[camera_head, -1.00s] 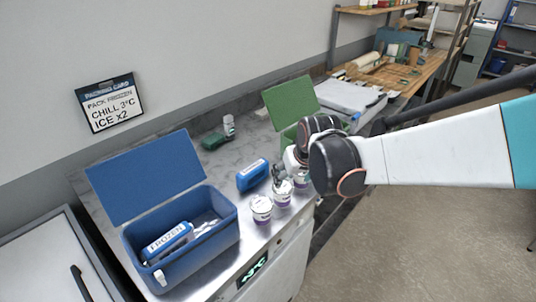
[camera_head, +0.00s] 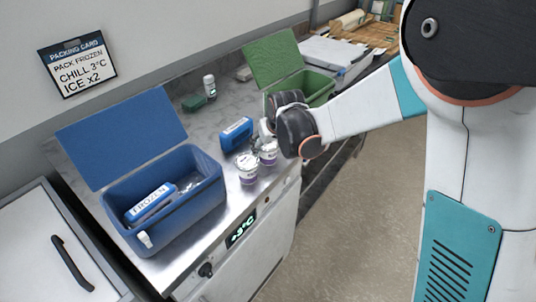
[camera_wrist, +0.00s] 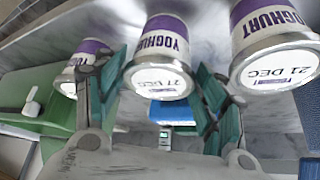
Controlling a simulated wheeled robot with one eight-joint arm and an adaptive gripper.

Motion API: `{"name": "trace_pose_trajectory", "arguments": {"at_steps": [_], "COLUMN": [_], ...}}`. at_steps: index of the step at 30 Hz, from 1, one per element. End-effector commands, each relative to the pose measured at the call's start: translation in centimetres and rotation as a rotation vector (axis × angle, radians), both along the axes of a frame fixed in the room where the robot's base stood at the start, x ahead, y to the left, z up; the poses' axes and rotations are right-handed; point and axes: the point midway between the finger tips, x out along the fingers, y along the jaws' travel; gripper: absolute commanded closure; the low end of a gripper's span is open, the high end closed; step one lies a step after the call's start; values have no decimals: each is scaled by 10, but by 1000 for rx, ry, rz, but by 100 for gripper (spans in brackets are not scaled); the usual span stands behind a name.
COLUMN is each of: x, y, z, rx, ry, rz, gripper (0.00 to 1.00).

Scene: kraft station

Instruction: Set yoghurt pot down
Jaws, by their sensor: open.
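Three white yoghurt pots with purple bands stand in a row on the metal counter. In the head view I see the nearest pot (camera_head: 247,169) and the middle pot (camera_head: 268,154); the third is hidden by my arm.
An open blue cool box (camera_head: 185,215) holds a "FROZEN" pack (camera_head: 151,203). A blue pack (camera_head: 236,134) stands behind the pots. An open green box (camera_head: 318,88) is beyond my gripper. A packing card (camera_head: 76,67) hangs on the wall. The counter's front edge is close to the pots.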

Motion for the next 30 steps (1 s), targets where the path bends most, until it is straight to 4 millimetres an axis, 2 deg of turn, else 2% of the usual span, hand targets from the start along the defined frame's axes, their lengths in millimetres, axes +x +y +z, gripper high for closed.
{"name": "trace_pose_trajectory", "arguments": {"at_steps": [1, 3, 9, 10, 14, 17, 18, 25, 30], "x": [3, 5, 6, 6, 6, 5, 6, 6, 6], "y": [1, 1, 1, 1, 1, 1, 1, 1, 1], "z": [-8, -11, -10, -10, -10, -10, -10, -9, 2], "rx": [0, 0, 0, 0, 0, 0, 0, 0, 0], "ry": [0, 0, 0, 0, 0, 0, 0, 0, 0], "rz": [0, 0, 0, 0, 0, 0, 0, 0, 0], "gripper": [36, 36, 36, 40, 69, 70, 74, 74, 74]}}
